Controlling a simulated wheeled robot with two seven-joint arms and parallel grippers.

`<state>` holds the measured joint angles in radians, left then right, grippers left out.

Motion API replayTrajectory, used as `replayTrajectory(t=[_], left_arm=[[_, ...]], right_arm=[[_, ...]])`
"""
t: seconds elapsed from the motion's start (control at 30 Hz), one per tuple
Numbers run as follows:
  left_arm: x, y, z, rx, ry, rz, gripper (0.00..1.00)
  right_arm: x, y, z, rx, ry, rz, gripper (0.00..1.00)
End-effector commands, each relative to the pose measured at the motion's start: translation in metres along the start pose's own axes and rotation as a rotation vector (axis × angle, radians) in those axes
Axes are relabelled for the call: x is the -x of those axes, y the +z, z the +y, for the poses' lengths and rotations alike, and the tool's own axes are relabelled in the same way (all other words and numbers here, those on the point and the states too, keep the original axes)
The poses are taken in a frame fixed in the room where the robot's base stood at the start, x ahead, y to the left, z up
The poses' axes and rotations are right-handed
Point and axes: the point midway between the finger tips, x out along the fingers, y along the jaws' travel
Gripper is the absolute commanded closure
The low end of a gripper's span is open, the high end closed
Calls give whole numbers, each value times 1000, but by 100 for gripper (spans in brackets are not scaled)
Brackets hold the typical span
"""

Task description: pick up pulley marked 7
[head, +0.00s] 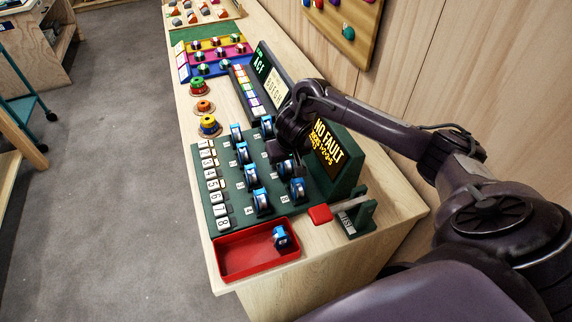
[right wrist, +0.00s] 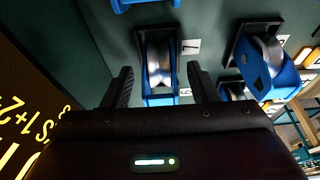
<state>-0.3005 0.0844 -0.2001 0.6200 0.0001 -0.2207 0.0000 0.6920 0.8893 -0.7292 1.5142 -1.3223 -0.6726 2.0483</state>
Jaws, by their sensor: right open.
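The pulley marked 7 (right wrist: 158,65) is a blue bracket with a grey metal wheel, seated on the dark green board. In the right wrist view a white label with a 7 (right wrist: 190,46) is beside it. My right gripper (right wrist: 160,82) is open and empty, its two dark fingers on either side of the pulley's near part. I cannot tell if they touch it. In the head view my right gripper (head: 274,153) is low over the board's right column, partly hiding what is under it. My left gripper is out of view.
Several other blue pulleys stand on the board, one close by (right wrist: 262,62). A red tray (head: 232,272) at the front holds one pulley (head: 281,237). A "NO FAULT" display (head: 328,150) rises beside my gripper. A red paddle (head: 320,214) is at the right edge.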

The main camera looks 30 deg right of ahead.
Motion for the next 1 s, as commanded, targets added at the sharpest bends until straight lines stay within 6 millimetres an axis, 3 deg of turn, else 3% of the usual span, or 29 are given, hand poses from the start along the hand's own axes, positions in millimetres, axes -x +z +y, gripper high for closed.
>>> replayTrajectory(t=[0.17, 0.53, 0.83, 1.0], left_arm=[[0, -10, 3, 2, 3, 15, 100], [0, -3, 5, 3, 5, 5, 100], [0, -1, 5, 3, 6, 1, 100], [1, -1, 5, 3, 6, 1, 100]], right_arm=[[0, 0, 0, 1, 0, 0, 46], [0, 0, 0, 1, 0, 0, 95], [3, -1, 0, 0, -1, 2, 96], [15, -6, -1, 1, -2, 3, 96]])
